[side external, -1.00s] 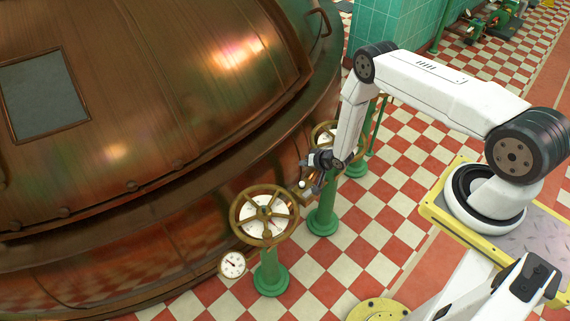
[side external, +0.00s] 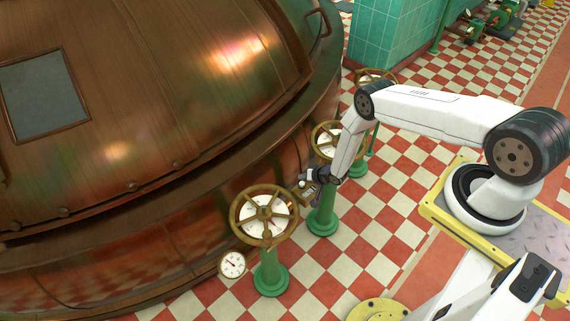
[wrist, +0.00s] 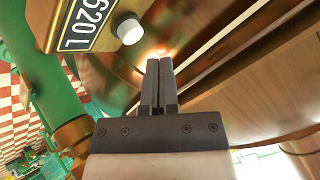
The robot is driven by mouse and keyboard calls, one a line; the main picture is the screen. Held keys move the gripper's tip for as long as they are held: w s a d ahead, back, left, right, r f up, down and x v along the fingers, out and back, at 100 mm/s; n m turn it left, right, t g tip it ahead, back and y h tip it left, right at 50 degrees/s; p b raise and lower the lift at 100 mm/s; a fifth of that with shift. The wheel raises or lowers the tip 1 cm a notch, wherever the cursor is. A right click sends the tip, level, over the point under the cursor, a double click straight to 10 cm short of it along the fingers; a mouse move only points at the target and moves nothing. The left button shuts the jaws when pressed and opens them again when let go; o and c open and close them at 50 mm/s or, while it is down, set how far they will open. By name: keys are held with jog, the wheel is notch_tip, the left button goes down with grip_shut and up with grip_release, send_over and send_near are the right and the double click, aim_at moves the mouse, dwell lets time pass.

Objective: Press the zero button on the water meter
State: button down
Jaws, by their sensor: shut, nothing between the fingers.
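The copper kettle (side external: 180,130) fills the left, close to my gripper. Brass handwheels on green posts stand along it, the nearest wheel (side external: 264,216) left of the meter. A round dial gauge (side external: 232,264) is at the lower front.

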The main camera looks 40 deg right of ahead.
aim_at(303, 184)
jog(key=shift+f, duration=0.5)
jog(key=shift+f, duration=0.95)
dwell(2.9)
jog(key=shift+r, duration=0.1)
dwell(0.3)
jog(key=shift+r, duration=0.85)
jog(key=shift+r, duration=0.1)
jog(key=shift+r, duration=2.4)
